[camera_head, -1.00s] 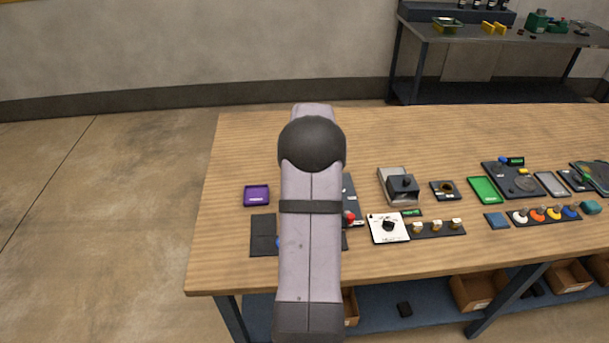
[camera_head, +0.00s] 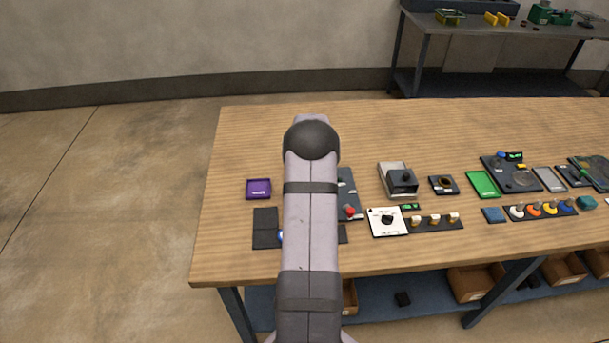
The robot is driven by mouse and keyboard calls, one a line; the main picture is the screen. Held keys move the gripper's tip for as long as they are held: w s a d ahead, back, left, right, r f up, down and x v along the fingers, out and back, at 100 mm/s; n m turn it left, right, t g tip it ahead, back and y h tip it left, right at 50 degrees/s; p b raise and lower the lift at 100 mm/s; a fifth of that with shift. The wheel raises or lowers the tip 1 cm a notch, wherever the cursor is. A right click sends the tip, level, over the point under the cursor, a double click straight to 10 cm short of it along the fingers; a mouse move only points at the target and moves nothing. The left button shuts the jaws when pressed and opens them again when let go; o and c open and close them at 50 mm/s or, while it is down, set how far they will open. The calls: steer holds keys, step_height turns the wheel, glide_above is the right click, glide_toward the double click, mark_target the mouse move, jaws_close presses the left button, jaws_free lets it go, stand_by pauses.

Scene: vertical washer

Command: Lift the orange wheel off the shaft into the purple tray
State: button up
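The purple tray (camera_head: 258,189) lies near the left end of the wooden table and looks empty. My arm stands in the middle of the view, and its links cover part of the table to the right of the tray. My gripper is not visible. An orange round piece (camera_head: 534,211) sits in a row on a dark strip at the right. I cannot tell whether it is the wheel on the shaft. No other orange wheel shows clearly, and the area behind my arm is hidden.
A dark plate (camera_head: 265,228) lies below the tray. A dark panel with a red knob (camera_head: 350,211) is partly hidden by my arm. A white dial panel (camera_head: 387,221) and a grey box device (camera_head: 398,180) stand right of it. The table's far left is clear.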

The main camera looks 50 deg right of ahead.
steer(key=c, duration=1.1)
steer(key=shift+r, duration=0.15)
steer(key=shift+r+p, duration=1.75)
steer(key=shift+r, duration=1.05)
